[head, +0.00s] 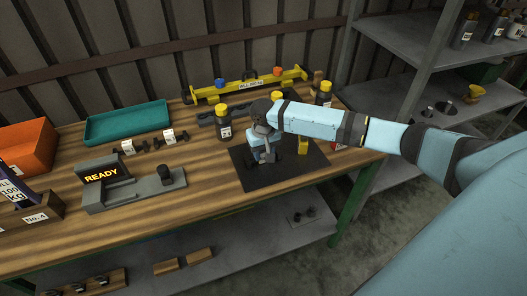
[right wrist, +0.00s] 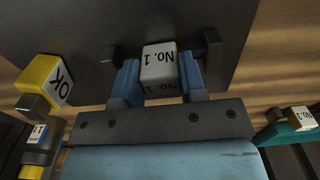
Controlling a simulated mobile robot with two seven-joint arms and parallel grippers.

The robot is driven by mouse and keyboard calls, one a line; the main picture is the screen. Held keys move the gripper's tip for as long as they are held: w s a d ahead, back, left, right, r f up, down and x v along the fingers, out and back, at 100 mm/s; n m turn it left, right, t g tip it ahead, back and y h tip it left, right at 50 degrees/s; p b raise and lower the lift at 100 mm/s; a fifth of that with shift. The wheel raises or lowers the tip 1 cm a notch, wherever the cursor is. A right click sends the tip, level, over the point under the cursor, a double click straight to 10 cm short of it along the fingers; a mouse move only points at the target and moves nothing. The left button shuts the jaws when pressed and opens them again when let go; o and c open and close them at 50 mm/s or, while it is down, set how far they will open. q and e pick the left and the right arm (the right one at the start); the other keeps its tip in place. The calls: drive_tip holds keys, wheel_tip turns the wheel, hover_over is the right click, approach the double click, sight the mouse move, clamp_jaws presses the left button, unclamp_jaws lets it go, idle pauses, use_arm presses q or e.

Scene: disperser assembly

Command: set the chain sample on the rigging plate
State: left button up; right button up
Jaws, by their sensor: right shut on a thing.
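My right gripper (head: 266,156) is low over the dark rigging plate (head: 252,182) on the bench. In the right wrist view its blue-padded fingers (right wrist: 160,82) are shut on the chain sample (right wrist: 159,62), a white block marked "No. 1" with dark end pieces on both sides. The plate (right wrist: 75,25) lies behind the sample there. I cannot tell whether the sample touches it. My gripper and arm hide most of the sample in the head view. My left gripper is not in view.
A yellow "OK" block (right wrist: 46,82) stands by the plate's edge. Dark yellow-capped bottles (head: 223,125) and a yellow beam (head: 247,85) are behind. Two white-tagged pieces (head: 168,136) lie left, near a teal tray (head: 127,122). A grey "READY" device (head: 133,188) stands at front left.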

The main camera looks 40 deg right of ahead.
sight(263, 152)
drive_tip(key=o, duration=1.1)
drive_tip(key=shift+f, duration=0.1)
wheel_tip(263, 152, up, 12)
drive_tip(key=shift+a, duration=0.1)
